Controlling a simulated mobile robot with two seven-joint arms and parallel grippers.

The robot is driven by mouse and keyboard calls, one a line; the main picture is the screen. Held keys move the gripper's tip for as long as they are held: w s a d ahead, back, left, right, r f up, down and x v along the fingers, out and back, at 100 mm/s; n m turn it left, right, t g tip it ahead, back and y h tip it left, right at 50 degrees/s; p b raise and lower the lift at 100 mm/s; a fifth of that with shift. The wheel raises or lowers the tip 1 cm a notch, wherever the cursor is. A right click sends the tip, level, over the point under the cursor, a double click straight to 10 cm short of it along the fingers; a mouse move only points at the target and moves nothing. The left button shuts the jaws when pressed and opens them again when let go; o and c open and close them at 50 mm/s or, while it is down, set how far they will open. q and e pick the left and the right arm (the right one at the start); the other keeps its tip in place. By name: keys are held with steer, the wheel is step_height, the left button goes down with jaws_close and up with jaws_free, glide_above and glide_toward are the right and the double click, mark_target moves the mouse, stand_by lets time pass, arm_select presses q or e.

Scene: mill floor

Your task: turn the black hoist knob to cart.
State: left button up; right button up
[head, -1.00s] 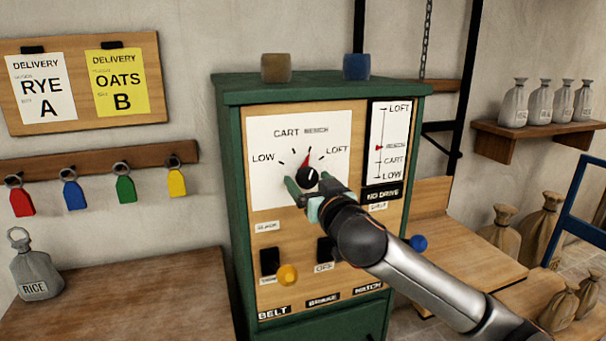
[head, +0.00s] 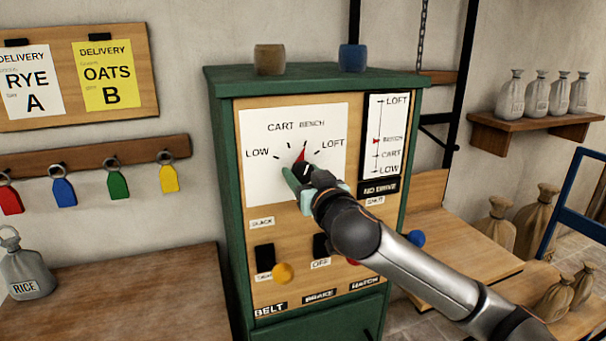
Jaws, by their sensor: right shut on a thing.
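The black hoist knob (head: 306,169) is on the white dial plate of the green cabinet, partly hidden by my gripper. Its red pointer (head: 301,155) points up, close to the BENCH mark. The dial (head: 262,178) reads LOW, CART, BENCH and LOFT from left to right. My right gripper (head: 301,174) is at the knob with its green-tipped fingers closed around it. My left gripper is out of view.
The level scale (head: 387,115) has its red marker beside BENCH. A wooden table (head: 140,300) is at left.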

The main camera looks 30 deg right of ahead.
steer(key=c, duration=0.6)
steer(key=shift+n, duration=0.3)
steer(key=n+p, duration=0.2)
steer(key=n, duration=0.1)
steer(key=shift+d+r, duration=0.1)
steer(key=shift+r, duration=0.05)
steer(key=shift+n+p, duration=1.15)
steer(key=shift+n, duration=0.95)
steer(key=o, duration=1.3)
